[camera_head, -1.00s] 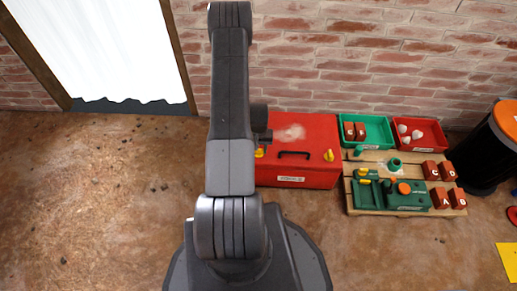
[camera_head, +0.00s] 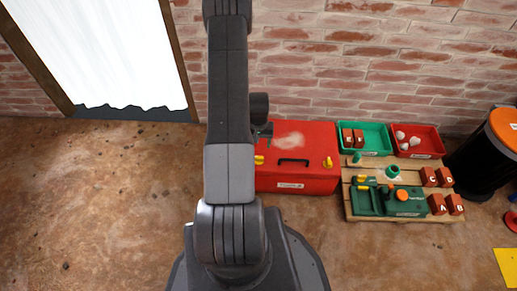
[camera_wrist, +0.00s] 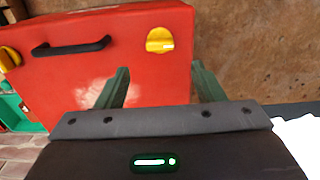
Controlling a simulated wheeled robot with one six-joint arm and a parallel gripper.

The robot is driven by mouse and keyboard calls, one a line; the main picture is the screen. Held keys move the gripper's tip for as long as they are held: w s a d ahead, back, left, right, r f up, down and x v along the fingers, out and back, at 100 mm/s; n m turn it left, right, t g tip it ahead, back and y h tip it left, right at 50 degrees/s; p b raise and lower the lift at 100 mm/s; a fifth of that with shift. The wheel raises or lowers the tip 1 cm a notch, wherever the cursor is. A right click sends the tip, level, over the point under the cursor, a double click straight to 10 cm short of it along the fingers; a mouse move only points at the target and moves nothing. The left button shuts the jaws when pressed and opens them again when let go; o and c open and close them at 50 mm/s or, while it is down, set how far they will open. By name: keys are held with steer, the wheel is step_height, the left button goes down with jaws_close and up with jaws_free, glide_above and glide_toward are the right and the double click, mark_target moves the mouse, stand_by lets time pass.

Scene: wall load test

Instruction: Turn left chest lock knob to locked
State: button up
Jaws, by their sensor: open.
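The red chest (camera_head: 310,175) stands on the floor against the brick wall, with a black handle (camera_head: 293,161) on its lid. Its left yellow knob (camera_head: 259,160) is partly hidden beside my arm. In the wrist view, which is turned around, this knob (camera_wrist: 160,40) shows a pale mark at its right side. The right yellow knob (camera_head: 328,162) also shows at the wrist view's left edge (camera_wrist: 10,57). My gripper (camera_wrist: 160,68) is open and empty. Its two green fingers are spread over the chest's left part, with the left knob beyond the gap between their tips, apart from them.
A wooden pallet (camera_head: 354,216) with a green device (camera_head: 380,200) and red lettered blocks stands right of the chest. A green bin (camera_head: 374,149) and a red bin (camera_head: 428,153) sit behind. A black barrel (camera_head: 480,165) stands far right. The floor at left is clear.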

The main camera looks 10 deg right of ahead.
step_height(320, 180, up, 5)
steer(key=shift+f+p, duration=0.1)
steer(key=shift+p, duration=0.3)
steer(key=shift+f, duration=0.15)
step_height(320, 180, down, 14)
steer(key=b, duration=0.4)
steer(key=shift+r+p, duration=0.25)
steer(key=shift+p, duration=0.15)
steer(key=shift+m, duration=0.5)
steer(key=shift+f, duration=0.1)
